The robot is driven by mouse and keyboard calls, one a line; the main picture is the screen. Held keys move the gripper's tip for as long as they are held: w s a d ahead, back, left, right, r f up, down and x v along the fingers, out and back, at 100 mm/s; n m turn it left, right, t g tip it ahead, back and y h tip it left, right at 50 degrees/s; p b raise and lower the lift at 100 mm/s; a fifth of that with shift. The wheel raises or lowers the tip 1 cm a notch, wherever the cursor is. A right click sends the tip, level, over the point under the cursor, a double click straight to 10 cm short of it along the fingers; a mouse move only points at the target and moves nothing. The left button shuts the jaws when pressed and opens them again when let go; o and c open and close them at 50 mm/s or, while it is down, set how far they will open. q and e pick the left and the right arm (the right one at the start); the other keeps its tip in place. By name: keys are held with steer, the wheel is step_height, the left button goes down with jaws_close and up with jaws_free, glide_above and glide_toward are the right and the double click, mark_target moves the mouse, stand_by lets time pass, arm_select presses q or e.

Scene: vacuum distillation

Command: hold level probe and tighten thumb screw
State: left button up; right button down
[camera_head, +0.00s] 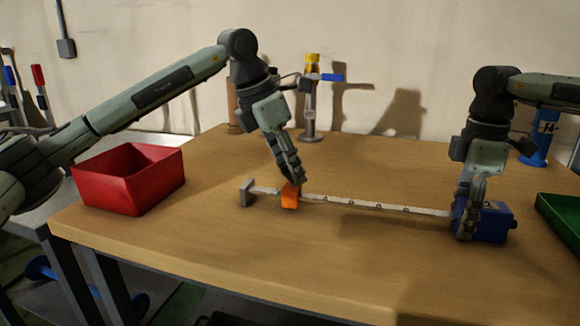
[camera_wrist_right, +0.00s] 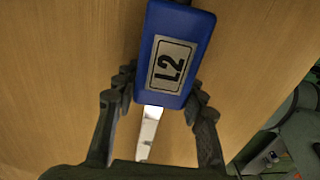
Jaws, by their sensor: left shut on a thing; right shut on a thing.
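The level probe lies along the wooden table, with a blue head (camera_head: 492,222) at its right end and a pale marked rod (camera_head: 375,205) running left to a small grey end block (camera_head: 246,194). My right gripper (camera_head: 466,220) is shut on the blue head; in the right wrist view its fingers flank the head (camera_wrist_right: 172,55), which is labelled L2. An orange piece (camera_head: 290,196) sits on the rod near its left end. My left gripper (camera_head: 297,188) is shut at the orange piece from above; its fingertips partly hide the contact. I cannot make out a separate thumb screw.
A red open bin (camera_head: 130,180) stands at the table's left edge. A yellow-topped stand with a blue handle (camera_head: 310,100) is at the back. A blue post (camera_head: 540,138) and a green tray (camera_head: 565,222) are at the right. The front of the table is clear.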

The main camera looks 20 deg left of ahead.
arm_select(q)
steer(key=m, duration=0.2)
steer(key=m+g+h, duration=0.1)
steer(key=m, duration=0.1)
steer(key=shift+w+m+g, duration=0.1)
steer(key=shift+m+g, duration=0.2)
steer(key=shift+w+a+m+g, duration=0.1)
steer(key=shift+m+g, duration=0.8)
steer(key=shift+m, duration=1.3)
steer(key=o, duration=1.2)
steer(key=shift+c, duration=0.2)
steer(key=v, duration=1.2)
steer(key=shift+a, duration=0.15)
